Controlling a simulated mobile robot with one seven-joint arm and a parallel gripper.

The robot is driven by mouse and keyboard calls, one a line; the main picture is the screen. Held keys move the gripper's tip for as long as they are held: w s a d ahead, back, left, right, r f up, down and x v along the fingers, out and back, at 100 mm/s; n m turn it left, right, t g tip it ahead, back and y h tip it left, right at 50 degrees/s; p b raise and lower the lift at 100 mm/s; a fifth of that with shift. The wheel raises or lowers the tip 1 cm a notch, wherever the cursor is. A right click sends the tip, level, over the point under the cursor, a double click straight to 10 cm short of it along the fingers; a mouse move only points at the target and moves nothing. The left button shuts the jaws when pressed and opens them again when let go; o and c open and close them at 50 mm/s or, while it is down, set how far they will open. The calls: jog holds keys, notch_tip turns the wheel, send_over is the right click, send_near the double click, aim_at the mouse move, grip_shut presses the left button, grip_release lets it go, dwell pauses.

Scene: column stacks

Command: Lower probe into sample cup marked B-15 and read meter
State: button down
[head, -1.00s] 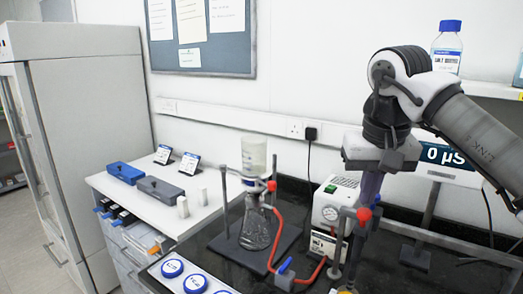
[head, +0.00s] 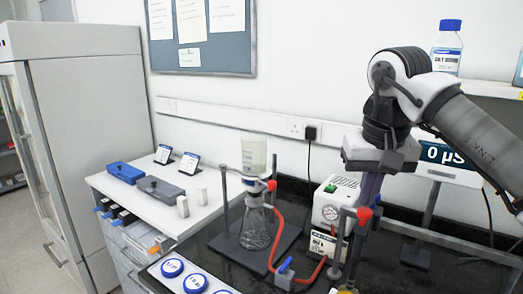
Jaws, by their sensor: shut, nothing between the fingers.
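The meter display (head: 445,154) is at the right, behind my arm, and reads "0 µS"; its left edge is partly covered. Several round blue-topped cups (head: 172,268) sit in a pale tray at the lower front edge; their markings are too small to read. I cannot make out a cup marked B-15 or the probe. My gripper (head: 375,180) hangs pointing down at right of centre, below my wrist, shut and empty. Its fingertips are hard to separate from the purplish upright parts with red taps around it. It is to the right of the cups and apart from them.
A flask with a filter bottle (head: 255,160) stands on a dark base, with a red hose (head: 270,240) to a white pump box (head: 333,205). Blue and grey boxes (head: 126,172) lie on the white counter at left. A blue-capped bottle (head: 447,48) stands on the right shelf.

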aim_at(366, 212)
jog(key=shift+s+b+x, duration=0.25)
jog(key=shift+b+x, duration=0.35)
jog(key=shift+x, duration=0.5)
jog(key=shift+s+b+x, duration=0.2)
jog(key=shift+b+x, duration=0.4)
jog(key=shift+x, duration=0.5)
jog(key=shift+s+b+x, duration=0.25)
jog(key=shift+b+x, duration=0.35)
jog(key=shift+x, duration=0.5)
jog(key=p+v, duration=0.3)
jog(key=w+p+v, duration=0.1)
jog(key=p+v, duration=0.2)
jog(key=v, duration=0.1)
jog(key=shift+w+r+p, duration=0.15)
jog(key=shift+w+p, duration=0.1)
jog(key=shift+p, duration=0.15)
